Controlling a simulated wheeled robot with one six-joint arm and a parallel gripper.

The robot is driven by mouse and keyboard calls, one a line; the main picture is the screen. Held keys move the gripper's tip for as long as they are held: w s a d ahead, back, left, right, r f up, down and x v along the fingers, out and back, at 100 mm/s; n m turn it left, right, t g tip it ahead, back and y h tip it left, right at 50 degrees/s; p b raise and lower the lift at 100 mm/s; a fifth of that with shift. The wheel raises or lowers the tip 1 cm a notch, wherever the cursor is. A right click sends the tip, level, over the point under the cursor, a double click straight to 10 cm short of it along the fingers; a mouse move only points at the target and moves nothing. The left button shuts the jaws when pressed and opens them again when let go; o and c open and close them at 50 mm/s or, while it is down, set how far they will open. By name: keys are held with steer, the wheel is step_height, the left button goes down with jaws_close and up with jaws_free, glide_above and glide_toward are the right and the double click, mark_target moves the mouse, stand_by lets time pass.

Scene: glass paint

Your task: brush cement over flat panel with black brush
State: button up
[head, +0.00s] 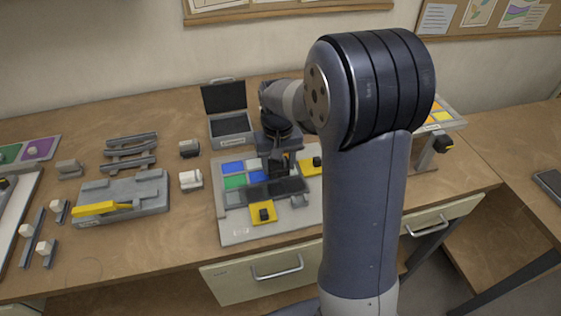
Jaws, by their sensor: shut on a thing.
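The flat panel (235,197) lies on a light grey board in the middle of the table. It has blue, green and pale squares on its left part and dark grey squares along its front. My gripper (278,160) points down over the panel's right part, shut on a dark thing that looks like the black brush (278,170). Whether the brush touches the panel is too small to tell. An open grey box (231,124) with a raised black lid stands behind the panel. It may hold the cement, but its label is not readable.
Yellow blocks with black knobs sit at the board's front (263,212) and right (316,166). A grey fixture with a yellow handle (102,208), a grey rack (131,152) and small white-topped pieces (191,180) stand to the left. A raised panel with yellow squares (436,119) stands right, partly hidden by my arm.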

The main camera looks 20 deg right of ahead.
steer(key=shift+r, duration=0.1)
steer(key=shift+r+p, duration=1.7)
steer(key=shift+r, duration=0.25)
